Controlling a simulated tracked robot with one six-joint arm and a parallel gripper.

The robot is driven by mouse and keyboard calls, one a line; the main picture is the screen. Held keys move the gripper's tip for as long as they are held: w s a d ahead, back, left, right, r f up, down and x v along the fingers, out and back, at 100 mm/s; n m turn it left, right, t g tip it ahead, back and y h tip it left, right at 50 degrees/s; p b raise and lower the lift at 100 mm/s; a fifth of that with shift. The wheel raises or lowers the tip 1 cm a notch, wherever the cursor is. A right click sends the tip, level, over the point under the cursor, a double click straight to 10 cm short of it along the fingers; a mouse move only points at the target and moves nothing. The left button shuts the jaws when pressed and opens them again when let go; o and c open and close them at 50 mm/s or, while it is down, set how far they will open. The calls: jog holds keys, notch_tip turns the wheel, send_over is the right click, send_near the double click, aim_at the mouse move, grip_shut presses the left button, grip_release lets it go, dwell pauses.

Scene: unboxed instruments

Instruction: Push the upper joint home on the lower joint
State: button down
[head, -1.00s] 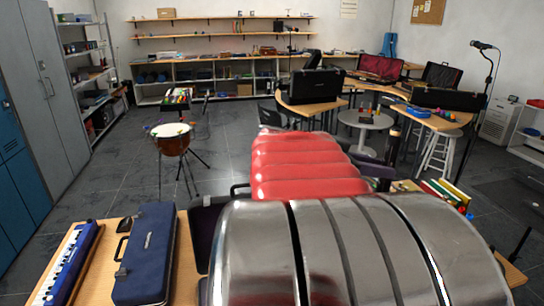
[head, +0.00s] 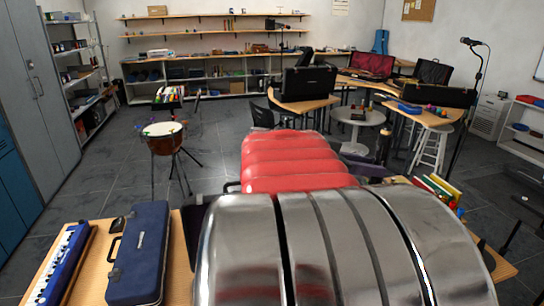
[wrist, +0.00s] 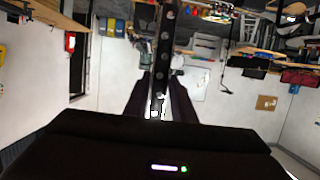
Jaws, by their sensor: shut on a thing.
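In the wrist view my gripper (wrist: 162,76) is shut on a long, thin black piece with silver round fittings (wrist: 165,38), which looks like the upper joint. It runs from between my fingers to the top edge of the picture. I cannot make out a separate lower joint, nor whether the two touch. In the head view my red and silver arm hides my gripper and whatever it holds.
A blue case (head: 138,250) and a small blue keyboard (head: 62,262) lie on the near left table (head: 88,272). A drum (head: 164,140) stands beyond. Black cases (head: 304,83) rest on tables at the back right. Floor (head: 110,175) is clear at left.

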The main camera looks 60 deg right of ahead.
jog(key=shift+f, duration=0.3)
jog(key=c, duration=1.8)
grip_release()
jog(key=o, duration=0.4)
jog(key=shift+r, duration=0.1)
jog(key=shift+r, duration=0.1)
jog(key=shift+c, duration=0.4)
jog(key=v, duration=0.6)
